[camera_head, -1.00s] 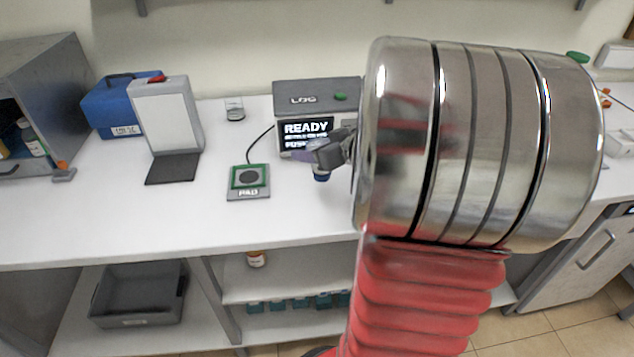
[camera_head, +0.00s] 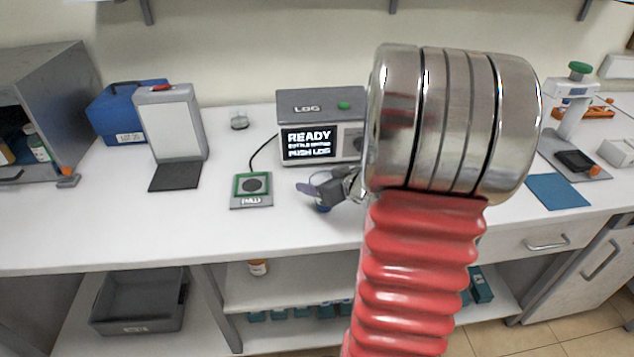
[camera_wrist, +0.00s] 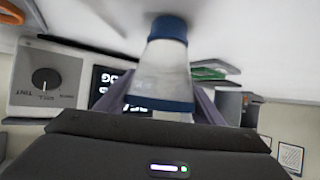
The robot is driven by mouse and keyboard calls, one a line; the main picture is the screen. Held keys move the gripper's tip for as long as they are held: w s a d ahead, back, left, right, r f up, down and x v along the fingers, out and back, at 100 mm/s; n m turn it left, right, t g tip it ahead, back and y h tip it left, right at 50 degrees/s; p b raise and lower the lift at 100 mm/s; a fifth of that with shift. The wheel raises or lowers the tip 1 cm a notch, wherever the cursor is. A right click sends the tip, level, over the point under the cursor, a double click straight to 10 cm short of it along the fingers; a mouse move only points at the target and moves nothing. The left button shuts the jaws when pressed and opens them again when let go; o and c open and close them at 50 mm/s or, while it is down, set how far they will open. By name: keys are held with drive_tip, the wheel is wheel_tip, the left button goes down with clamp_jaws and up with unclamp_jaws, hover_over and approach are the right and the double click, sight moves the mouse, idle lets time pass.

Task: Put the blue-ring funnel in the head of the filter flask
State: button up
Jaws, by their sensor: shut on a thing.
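The blue-ring funnel (camera_wrist: 158,75) is a clear, cone-like piece with a blue band at each end in the wrist view. My gripper (camera_wrist: 157,98) is shut on it, with a purple-grey finger on each side. In the head view my gripper (camera_head: 328,187) is low over the bench in front of the display box, and a bit of blue (camera_head: 322,208) shows beneath it. The far blue end looks close to the white bench top; I cannot tell if it touches. I cannot make out the filter flask for certain.
The LOG display box (camera_head: 320,110) stands behind my gripper, with the green-edged pad (camera_head: 252,188) to the left. A small glass vessel (camera_head: 239,121) stands by the wall. A white-panelled stand (camera_head: 172,125) is farther left. A blue mat (camera_head: 556,191) lies right. My arm hides the bench's middle.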

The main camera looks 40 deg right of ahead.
drive_tip(key=shift+f, duration=0.25)
drive_tip(key=o, duration=1)
drive_tip(key=shift+o, duration=0.2)
drive_tip(key=shift+r, duration=0.1)
drive_tip(key=shift+s+r, duration=0.25)
drive_tip(key=shift+s, duration=0.15)
drive_tip(key=v, duration=1.1)
drive_tip(key=shift+s+a, duration=0.1)
